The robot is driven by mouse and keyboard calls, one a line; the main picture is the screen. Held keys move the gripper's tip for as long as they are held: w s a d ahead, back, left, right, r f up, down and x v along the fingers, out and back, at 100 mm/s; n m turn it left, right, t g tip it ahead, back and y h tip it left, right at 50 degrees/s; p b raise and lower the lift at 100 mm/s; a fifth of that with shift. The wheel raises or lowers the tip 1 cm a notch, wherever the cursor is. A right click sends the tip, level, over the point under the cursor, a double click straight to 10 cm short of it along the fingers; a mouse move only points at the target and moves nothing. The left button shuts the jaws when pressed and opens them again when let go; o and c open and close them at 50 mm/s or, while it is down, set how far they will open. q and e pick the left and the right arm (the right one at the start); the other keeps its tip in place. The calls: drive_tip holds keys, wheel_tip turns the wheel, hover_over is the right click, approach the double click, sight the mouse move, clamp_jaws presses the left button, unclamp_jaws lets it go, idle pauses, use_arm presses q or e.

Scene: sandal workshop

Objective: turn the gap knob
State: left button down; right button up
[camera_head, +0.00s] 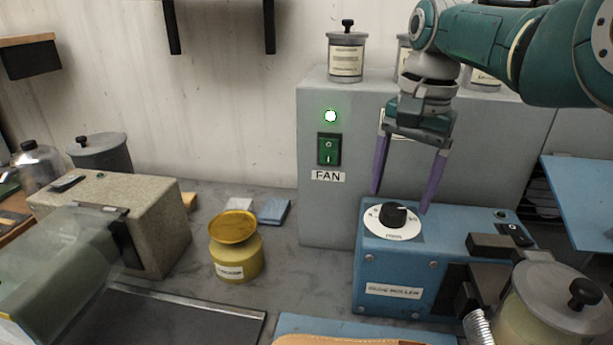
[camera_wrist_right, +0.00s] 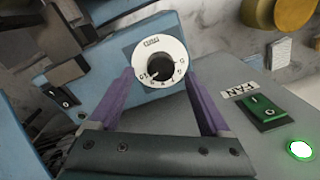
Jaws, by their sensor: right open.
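The gap knob (camera_head: 393,214) is a black knob on a white dial plate on top of the blue glue roller machine (camera_head: 390,270). My right gripper (camera_head: 401,202) points down above it, its two purple fingers open on either side of the dial. In the right wrist view the knob (camera_wrist_right: 159,68) and its marked dial lie ahead, between and beyond the fingertips of the right gripper (camera_wrist_right: 160,82). The fingers do not appear to touch the knob. My left gripper is not in view.
The grey fan cabinet (camera_head: 320,215), with a green switch (camera_head: 329,149) and a lit lamp, stands right behind the machine. A lidded pot (camera_head: 550,300) is at its right front. A yellow tin (camera_head: 235,255) stands to the left on the bench.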

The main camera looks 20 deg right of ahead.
sight(395, 209)
wheel_tip(395, 209, down, 3)
drive_tip(key=shift+w+f+b, duration=0.1)
drive_tip(key=shift+b, duration=0.55)
drive_tip(key=shift+c, duration=0.4)
clamp_jaws()
